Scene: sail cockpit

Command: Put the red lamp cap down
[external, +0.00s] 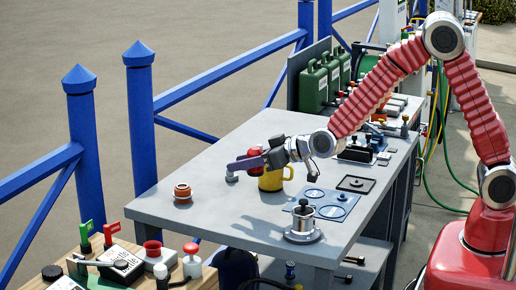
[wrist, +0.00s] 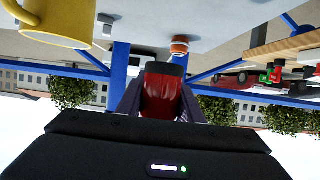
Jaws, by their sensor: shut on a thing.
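The red lamp cap (wrist: 162,98) is between the two fingers of my gripper (wrist: 160,92) in the wrist view, its dark end pointing away from me. In the external view my gripper (external: 250,162) reaches left over the grey table, with a little of the red cap (external: 256,153) showing at the fingers. It is shut on the cap and appears to hold it above the tabletop. Most of the cap is hidden by the fingers in the external view.
A yellow mug (external: 271,181) stands close to my gripper. A small orange-red round object (external: 182,192) sits near the table's left edge. A silver pot-like piece (external: 303,222) and blue mats (external: 330,203) lie nearer. The left front tabletop (external: 225,215) is clear.

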